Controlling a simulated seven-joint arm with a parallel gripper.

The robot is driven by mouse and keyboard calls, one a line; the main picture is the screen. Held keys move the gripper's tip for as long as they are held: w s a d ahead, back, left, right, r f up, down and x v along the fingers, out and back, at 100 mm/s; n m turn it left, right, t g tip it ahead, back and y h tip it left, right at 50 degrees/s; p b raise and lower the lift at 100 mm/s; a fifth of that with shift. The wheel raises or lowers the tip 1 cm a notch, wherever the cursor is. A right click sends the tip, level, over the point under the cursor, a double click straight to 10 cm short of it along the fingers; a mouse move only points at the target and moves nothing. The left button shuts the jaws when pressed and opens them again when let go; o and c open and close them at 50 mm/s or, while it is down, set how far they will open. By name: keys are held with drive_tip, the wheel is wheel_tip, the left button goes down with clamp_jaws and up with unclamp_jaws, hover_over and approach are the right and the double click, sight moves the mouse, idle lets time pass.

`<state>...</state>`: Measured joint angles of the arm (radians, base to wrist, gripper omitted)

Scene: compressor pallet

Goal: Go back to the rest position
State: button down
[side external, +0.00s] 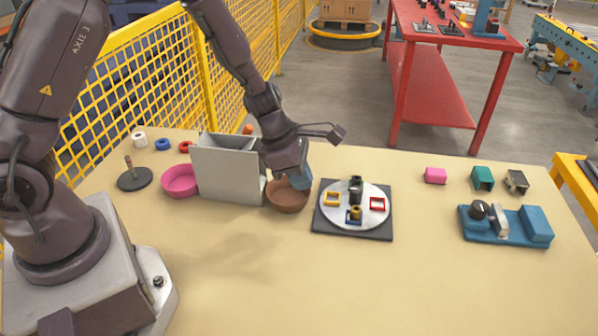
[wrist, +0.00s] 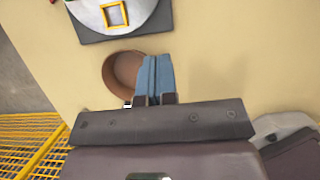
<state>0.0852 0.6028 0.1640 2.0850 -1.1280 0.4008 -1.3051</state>
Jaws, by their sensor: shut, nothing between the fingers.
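My gripper (side external: 301,181) is shut and empty, with its blue fingers pressed together. In the side external view it is over the right part of a brown bowl (side external: 284,201). In the wrist view the closed fingertips (wrist: 149,60) show beside the right rim of the bowl (wrist: 115,75), and the visible part of the bowl's inside looks empty. I cannot tell how high the fingertips are above the table.
A grey upright box (side external: 230,176) stands close left of my gripper, with a pink bowl (side external: 179,181) beyond it. A round plate on a dark square base (side external: 326,222) lies to the right. A blue fixture (side external: 537,226) stands far right. The front table (side external: 330,285) is clear.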

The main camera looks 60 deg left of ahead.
drive_tip(key=s+a+r+m+t+y, duration=0.1)
drive_tip(key=s+r+m, duration=0.9)
drive_tip(key=r+m, duration=0.2)
drive_tip(key=s+a+r+m+t+y, duration=0.1)
drive_tip(key=s+r+m+y, duration=0.1)
drive_tip(key=s+r+m, duration=0.8)
wheel_tip(320, 180, up, 2)
drive_tip(key=m, duration=0.5)
drive_tip(key=shift+a+r, duration=0.15)
drive_tip(key=shift+a, duration=0.05)
